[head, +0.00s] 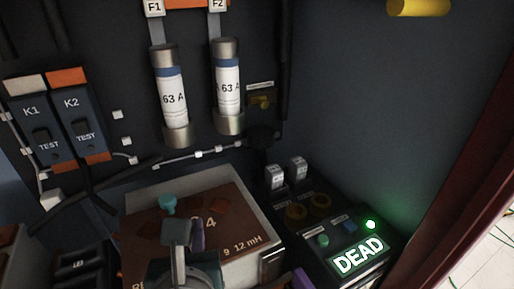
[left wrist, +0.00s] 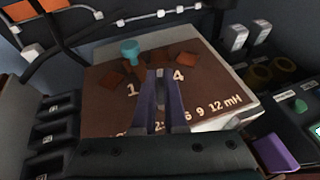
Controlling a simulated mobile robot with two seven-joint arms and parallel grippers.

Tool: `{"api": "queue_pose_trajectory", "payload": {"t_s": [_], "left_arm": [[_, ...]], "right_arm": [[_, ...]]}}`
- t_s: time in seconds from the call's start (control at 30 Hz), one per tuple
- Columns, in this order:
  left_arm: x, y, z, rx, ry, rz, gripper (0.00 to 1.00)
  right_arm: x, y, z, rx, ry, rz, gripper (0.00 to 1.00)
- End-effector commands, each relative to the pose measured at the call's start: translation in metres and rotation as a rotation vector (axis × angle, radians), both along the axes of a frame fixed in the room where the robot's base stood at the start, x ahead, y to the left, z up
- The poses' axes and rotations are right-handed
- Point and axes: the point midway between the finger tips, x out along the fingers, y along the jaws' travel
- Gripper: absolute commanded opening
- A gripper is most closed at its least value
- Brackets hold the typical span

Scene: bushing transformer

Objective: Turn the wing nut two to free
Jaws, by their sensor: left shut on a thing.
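A brown-topped box (head: 238,218) with printed digits and "9 12 mH" stands low in the middle of the head view. It also fills the middle of the left wrist view (left wrist: 100,88). A teal wing nut (head: 168,204) stands upright on its top, left of the digit 4, and shows in the left wrist view (left wrist: 130,51). My left gripper (head: 190,232) reaches over the box. Its purple fingers (left wrist: 159,78) are close together between the digits 1 and 4, shut on wing nut two, which they hide. The teal nut stands apart from the fingers. My right gripper is not recognisable in either view.
A black panel with a lit "DEAD" sign (head: 358,256) and a green lamp (head: 371,224) stands to the right. A purple block (left wrist: 276,154) lies beside the box. Fuses (head: 171,95) and relays (head: 72,118) line the back wall. Black cables run behind the box.

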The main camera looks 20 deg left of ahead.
Motion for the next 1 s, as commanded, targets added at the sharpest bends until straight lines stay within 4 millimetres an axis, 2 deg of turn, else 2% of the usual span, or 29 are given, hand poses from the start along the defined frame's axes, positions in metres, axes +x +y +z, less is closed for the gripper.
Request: {"api": "queue_pose_trajectory", "payload": {"t_s": [0.6,0.63,0.87,0.9,1.0], "left_arm": [[0.0001,0.0004,-0.0003,0.0,0.0,0.045,0.0],[0.0,0.0005,-0.0003,0.0,0.0,0.045,0.11],[-0.0001,0.0004,-0.0003,0.0,0.0,0.044,0.37],[-0.0001,0.0004,-0.0003,0.0,0.0,0.044,0.4],[0.0,0.0005,-0.0002,0.0,0.0,0.044,0.4]], "right_arm": [[-0.0002,-0.0016,-0.0022,-0.007,0.0,0.004,0.9],[-0.0002,-0.0016,-0.0022,-0.007,0.0,0.004,0.9],[-0.0002,-0.0014,-0.0022,-0.005,0.0,0.004,0.9],[-0.0002,-0.0013,-0.0022,-0.005,0.0,0.004,0.9],[-0.0002,-0.0009,-0.0021,-0.004,0.0,0.002,0.9]]}}
